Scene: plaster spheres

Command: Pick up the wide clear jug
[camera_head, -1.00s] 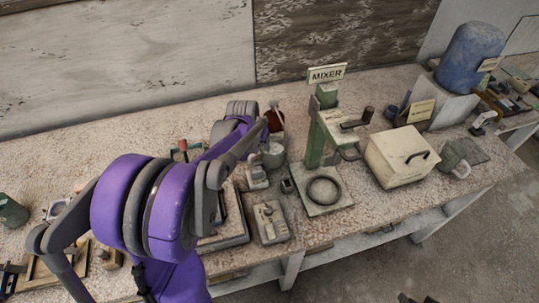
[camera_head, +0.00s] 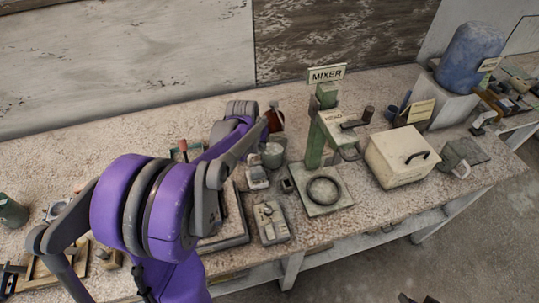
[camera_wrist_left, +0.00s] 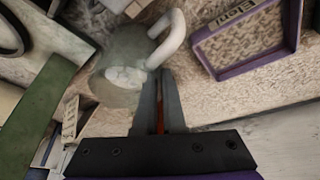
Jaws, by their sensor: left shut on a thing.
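The wide clear jug (camera_wrist_left: 125,68) is in the left wrist view, greyish and see-through with a pale handle (camera_wrist_left: 172,32). In the head view the jug (camera_head: 272,154) shows just right of my left arm's end, partly hidden by it. My left gripper (camera_wrist_left: 166,76) is shut on the jug, its fingertips at the jug's edge close to the handle. The exact contact is hard to make out. My right gripper is not in view.
A green mixer stand (camera_head: 316,135) with a ring on its base stands right of the jug. A red-brown bottle (camera_head: 275,118) is behind it. A small grey box (camera_head: 269,221) lies in front. A cream box (camera_head: 398,160) stands farther right. A purple-edged tray (camera_wrist_left: 245,40) shows in the wrist view.

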